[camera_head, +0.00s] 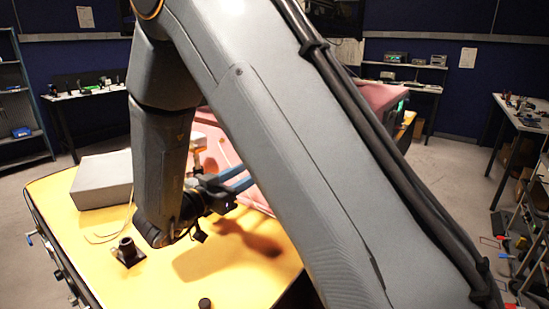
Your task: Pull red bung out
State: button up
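No red bung can be made out. Pink foam panels (212,152) stand on the yellow table behind my arm, and my arm covers much of them. My gripper (238,184) is at the end of the dark wrist, low over the table and pointing right toward the pink foam. Blue bars show at its front, but their far ends pass behind my arm. Whether the gripper is open or shut, or touches anything, does not show. A small white and brown fitting (199,145) stands by the left edge of the foam.
The yellow table (65,215) holds a grey box (102,180) at the back left, a black round part on a square base (128,252) and a small black knob (205,303) at the front. Side benches and shelves stand well away. The table's front middle is mostly clear.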

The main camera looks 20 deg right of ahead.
jog(key=b+x, duration=0.1)
jog(key=x, duration=0.8)
jog(key=shift+p, duration=0.3)
dwell(1.5)
jog(key=shift+c, duration=0.5)
grip_shut()
jog(key=shift+p+v, duration=1)
jog(key=shift+v, duration=1.95)
